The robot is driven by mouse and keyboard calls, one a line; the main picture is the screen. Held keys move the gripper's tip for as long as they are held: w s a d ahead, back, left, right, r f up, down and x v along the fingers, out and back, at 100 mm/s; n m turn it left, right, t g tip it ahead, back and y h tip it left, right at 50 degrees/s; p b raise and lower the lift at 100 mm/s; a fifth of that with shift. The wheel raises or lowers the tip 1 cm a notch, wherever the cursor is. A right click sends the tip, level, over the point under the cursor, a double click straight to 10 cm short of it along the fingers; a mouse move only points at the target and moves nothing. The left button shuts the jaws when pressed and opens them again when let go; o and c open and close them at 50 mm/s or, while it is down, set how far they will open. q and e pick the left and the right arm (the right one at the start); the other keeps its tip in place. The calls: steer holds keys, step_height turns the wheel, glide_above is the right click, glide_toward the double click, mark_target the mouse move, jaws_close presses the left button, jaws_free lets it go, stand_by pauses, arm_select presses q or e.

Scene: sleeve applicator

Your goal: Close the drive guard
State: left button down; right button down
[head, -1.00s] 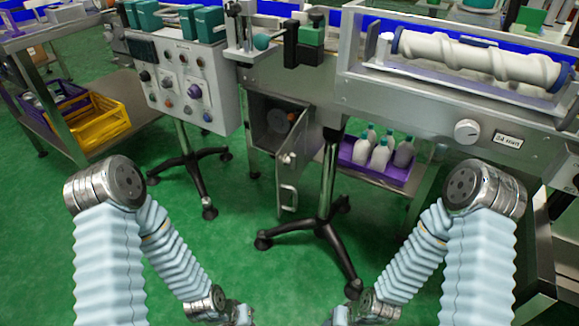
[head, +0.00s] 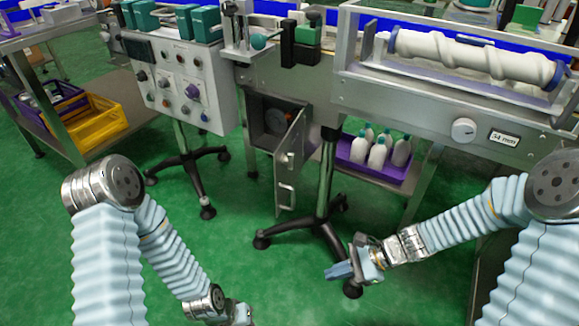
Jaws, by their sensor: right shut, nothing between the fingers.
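The drive guard (head: 291,167) is a grey metal door on the machine's lower housing, in the middle of the head view. It stands open, swung out toward me, with a latch knob and a pull handle (head: 286,196) on its face. Behind it the drive compartment (head: 268,117) is partly visible, with a round dark part inside. My right gripper (head: 338,271) is shut and empty, low in front of the stand's base, below and right of the guard and apart from it. My left arm reaches down at the lower left; its gripper fingers are cut off by the bottom edge.
A control panel (head: 182,84) on a wheeled stand is left of the guard. A black-footed stand (head: 323,222) rises just right of the guard. A purple crate (head: 361,172) with several bottles sits on a shelf at right.

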steer(key=w+r+m+t+y, duration=0.2)
steer(key=w+r+m+y, duration=0.15)
steer(key=r, duration=0.55)
steer(key=m+t+y, duration=0.2)
steer(key=t+y, duration=0.1)
steer(key=t, duration=0.1)
glide_toward(276, 165)
steer(key=x, duration=0.6)
steer(key=shift+w+a, duration=0.15)
steer(key=shift+a, duration=0.25)
steer(key=shift+a+m, duration=0.1)
steer(key=shift+m, duration=0.15)
